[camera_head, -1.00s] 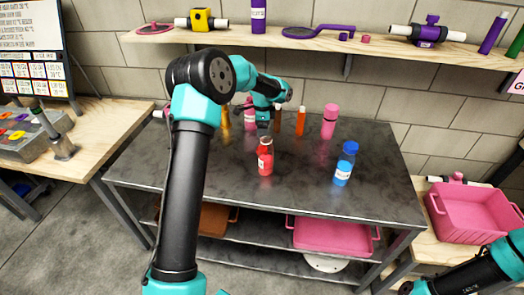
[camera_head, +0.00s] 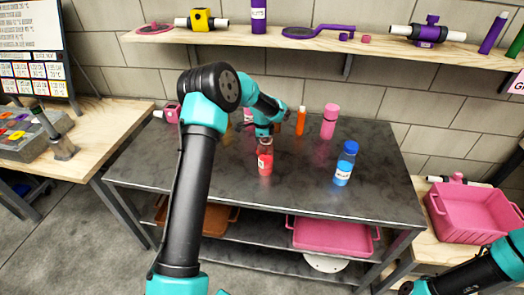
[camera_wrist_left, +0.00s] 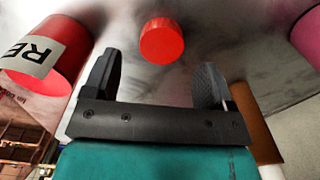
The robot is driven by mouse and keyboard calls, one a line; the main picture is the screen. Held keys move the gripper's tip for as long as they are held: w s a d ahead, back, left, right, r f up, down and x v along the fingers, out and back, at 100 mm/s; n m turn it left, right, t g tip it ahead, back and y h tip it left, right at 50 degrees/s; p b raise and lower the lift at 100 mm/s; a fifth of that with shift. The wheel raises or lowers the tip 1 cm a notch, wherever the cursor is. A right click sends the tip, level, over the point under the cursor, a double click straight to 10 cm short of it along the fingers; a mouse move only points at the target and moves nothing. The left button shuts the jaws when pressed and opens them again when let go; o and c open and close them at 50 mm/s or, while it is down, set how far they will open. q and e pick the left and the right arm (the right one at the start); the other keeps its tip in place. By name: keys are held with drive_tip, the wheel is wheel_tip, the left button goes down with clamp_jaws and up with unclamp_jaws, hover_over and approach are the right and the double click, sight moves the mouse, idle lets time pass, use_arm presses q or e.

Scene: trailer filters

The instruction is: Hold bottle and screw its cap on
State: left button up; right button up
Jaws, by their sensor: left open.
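The red bottle (camera_head: 265,163) with a white label stands upright on the dark table, and my left gripper hides its top in the head view. My left gripper (camera_head: 264,140) is low, just behind and over the bottle. In the left wrist view, my left gripper (camera_wrist_left: 160,68) is open and empty. A round red cap (camera_wrist_left: 162,40) lies beyond its fingertips, between the lines of the two fingers, and the red bottle (camera_wrist_left: 48,55) is beside it at the left. I cannot make out the cap in the head view. My right gripper is not in view.
A blue bottle (camera_head: 345,163) stands at the right of the table (camera_head: 300,190). A pink bottle (camera_head: 330,121) and an orange bottle (camera_head: 301,121) stand at the back. A brown object (camera_wrist_left: 258,122) is close to the right finger. The table's front right is clear.

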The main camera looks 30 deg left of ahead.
use_arm(q)
drive_tip(key=shift+a+f, duration=0.1)
drive_tip(key=shift+f, duration=1.85)
drive_tip(key=shift+c, duration=0.3)
drive_tip(key=c, duration=0.9)
drive_tip(key=shift+r, duration=0.1)
wheel_tip(320, 180, up, 10)
drive_tip(key=shift+f, duration=0.1)
